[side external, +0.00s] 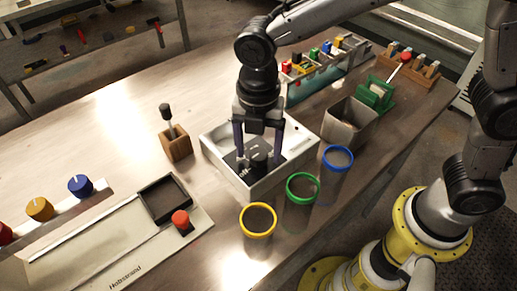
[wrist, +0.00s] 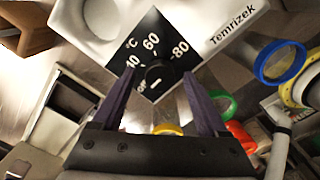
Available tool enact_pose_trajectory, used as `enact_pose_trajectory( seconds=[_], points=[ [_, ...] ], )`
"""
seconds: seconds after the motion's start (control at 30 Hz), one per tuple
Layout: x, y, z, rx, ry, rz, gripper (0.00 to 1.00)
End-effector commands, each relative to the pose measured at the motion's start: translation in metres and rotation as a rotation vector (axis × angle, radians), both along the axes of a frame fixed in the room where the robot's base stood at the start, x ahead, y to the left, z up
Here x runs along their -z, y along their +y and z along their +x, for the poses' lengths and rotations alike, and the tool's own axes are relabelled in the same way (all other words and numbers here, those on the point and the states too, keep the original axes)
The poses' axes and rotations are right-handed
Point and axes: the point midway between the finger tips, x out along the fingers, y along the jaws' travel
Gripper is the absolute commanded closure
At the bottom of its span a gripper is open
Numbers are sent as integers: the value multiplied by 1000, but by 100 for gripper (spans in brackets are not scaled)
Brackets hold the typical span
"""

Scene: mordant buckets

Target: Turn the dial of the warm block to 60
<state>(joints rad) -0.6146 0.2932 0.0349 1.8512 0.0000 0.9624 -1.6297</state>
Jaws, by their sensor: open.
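The warm block (side external: 222,170) is a white box on the table, marked "Temrizek" in the wrist view (wrist: 232,25). Its black dial plate (wrist: 150,47) carries off, 40, 60 and 80 with °C. The dial (side external: 258,160) is a dark round knob on that plate; in the wrist view (wrist: 157,75) its light mark seems to point toward off, at the lower left. My gripper (side external: 258,156) is open, pointing down over the plate, with a finger on either side of the dial. In the wrist view my gripper (wrist: 159,73) frames the knob; contact cannot be told.
Yellow (side external: 258,220), green (side external: 302,188) and blue-rimmed buckets (side external: 338,158) stand close in front and right. A metal container (side external: 350,125) stands further right. A wooden holder (side external: 176,148) stands left of the block. A panel with a red knob (side external: 181,220) lies front left.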

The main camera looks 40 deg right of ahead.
Motion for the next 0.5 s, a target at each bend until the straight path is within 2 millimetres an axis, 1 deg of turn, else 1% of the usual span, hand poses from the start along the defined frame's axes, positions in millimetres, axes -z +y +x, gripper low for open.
enact_pose_trajectory(
  seconds=[0.13,0.4,0.43,0.5],
  points=[
    [8,0,0,0,0,0,24],
    [10,0,0,0,0,0,24],
    [10,0,0,0,0,0,26],
    [9,0,0,0,0,0,38]
  ],
)
